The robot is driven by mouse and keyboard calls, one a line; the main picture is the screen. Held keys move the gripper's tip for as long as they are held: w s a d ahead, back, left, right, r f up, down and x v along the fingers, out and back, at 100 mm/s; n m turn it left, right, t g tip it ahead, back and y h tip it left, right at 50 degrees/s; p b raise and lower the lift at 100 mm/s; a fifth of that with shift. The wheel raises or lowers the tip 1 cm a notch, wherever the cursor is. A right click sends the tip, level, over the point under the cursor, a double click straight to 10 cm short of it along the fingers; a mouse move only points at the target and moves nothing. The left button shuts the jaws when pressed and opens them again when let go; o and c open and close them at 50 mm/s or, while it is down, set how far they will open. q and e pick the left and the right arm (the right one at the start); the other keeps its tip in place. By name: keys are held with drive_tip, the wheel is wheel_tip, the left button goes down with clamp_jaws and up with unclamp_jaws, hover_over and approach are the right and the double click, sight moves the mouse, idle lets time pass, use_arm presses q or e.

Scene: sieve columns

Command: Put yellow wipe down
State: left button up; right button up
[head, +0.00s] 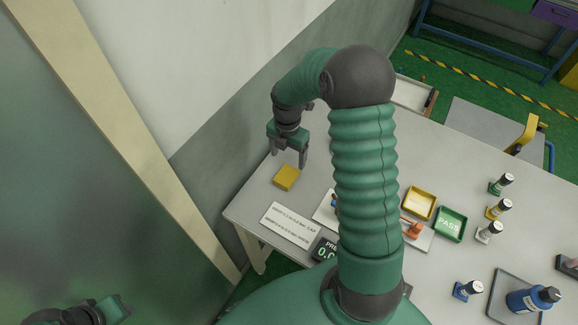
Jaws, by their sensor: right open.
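The yellow wipe (286,178) is a small flat yellow block. It lies on the grey table near the table's left edge, beside the wall. My right gripper (289,160) is open and points down, with its two dark fingers apart just behind and above the wipe. The fingers do not enclose the wipe, and nothing shows between them. Whether a fingertip touches the wipe is hard to tell. A green and dark part of my left arm (105,310) shows at the bottom left corner; its fingers cannot be made out.
A white label plate (290,226) lies in front of the wipe, near a dark display (325,250). A yellow tray (419,203) and a green PASS tray (450,224) are right of my arm. Several small bottles stand farther right. My right arm hides the table's middle.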

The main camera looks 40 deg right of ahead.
drive_tip(key=s+a+r+m+t, duration=0.1)
drive_tip(key=s+a+r+m, duration=0.1)
drive_tip(key=s+a+m, duration=0.3)
drive_tip(key=s+a+r+m+t, duration=0.1)
drive_tip(key=s+a+r+m, duration=0.2)
drive_tip(key=a+m, duration=1)
drive_tip(key=s+m, duration=0.1)
drive_tip(key=m, duration=0.2)
drive_tip(key=shift+s+r+t, duration=0.3)
drive_tip(key=shift+s, duration=0.05)
